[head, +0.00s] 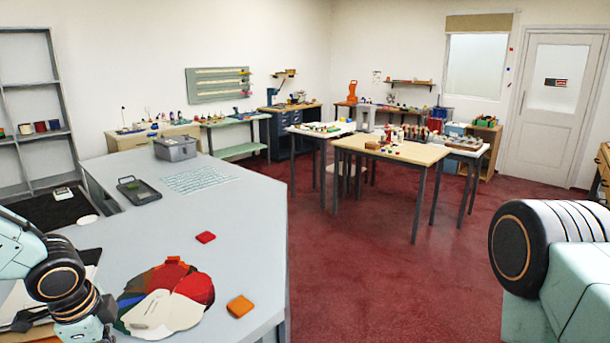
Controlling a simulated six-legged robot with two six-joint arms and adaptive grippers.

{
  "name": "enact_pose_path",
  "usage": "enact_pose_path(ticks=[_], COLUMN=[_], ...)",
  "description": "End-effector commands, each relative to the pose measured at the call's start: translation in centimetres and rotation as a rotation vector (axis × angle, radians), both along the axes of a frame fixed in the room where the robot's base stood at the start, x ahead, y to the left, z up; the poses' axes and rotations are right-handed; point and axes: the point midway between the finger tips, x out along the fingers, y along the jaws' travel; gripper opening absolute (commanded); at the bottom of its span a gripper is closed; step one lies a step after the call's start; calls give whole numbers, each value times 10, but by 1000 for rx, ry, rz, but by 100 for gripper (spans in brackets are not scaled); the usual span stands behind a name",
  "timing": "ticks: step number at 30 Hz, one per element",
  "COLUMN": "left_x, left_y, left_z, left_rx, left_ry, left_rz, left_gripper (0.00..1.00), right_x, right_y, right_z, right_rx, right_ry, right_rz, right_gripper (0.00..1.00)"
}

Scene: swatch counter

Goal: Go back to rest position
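My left arm comes in at the lower left over the grey counter (245,215), and it runs out of the bottom of the head view. Its gripper does not show. A large joint of my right arm fills the lower right, beside the counter and over the red floor, and the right gripper is out of view. On the counter near my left arm lies a round fan of colored swatches (185,285) in red, orange, green and white. A red swatch (206,237) and an orange swatch (240,306) lie apart from it.
A dark tray (139,190), a grey case (175,148) and a patterned sheet (200,179) are farther back on the counter. A wooden table (390,148) with small items stands beyond. Open red floor (390,260) lies right of the counter. Shelves (35,90) stand at left.

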Motion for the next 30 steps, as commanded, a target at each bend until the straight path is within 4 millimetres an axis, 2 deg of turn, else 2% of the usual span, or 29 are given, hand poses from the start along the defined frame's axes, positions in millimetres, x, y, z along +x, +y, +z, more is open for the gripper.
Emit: enact_pose_path(ticks=[4, 10, 14, 16, 20, 26, 30], left_x=[12, 19, 13, 1, -24, -78, -126], left_y=[-25, -67, -97, -119, -137, -140, -135], left_z=[2, 2, -25, -55, -118, -209, -268], left_rx=[-134, -337, -464, -549, -606, -558, -465], left_ry=[-60, -117, -125, -101, -82, -62, -43], left_rz=[109, 287, 458, 585, 829, 1097, 1213], left_gripper=[0, 0, 0, 0, 0, 0, 0], right_x=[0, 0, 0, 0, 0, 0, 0], right_y=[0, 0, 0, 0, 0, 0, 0], right_z=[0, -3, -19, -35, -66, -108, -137], right_rx=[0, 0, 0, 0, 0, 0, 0], right_ry=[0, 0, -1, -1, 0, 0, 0], right_rz=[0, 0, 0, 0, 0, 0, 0], right_gripper=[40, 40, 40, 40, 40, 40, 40])
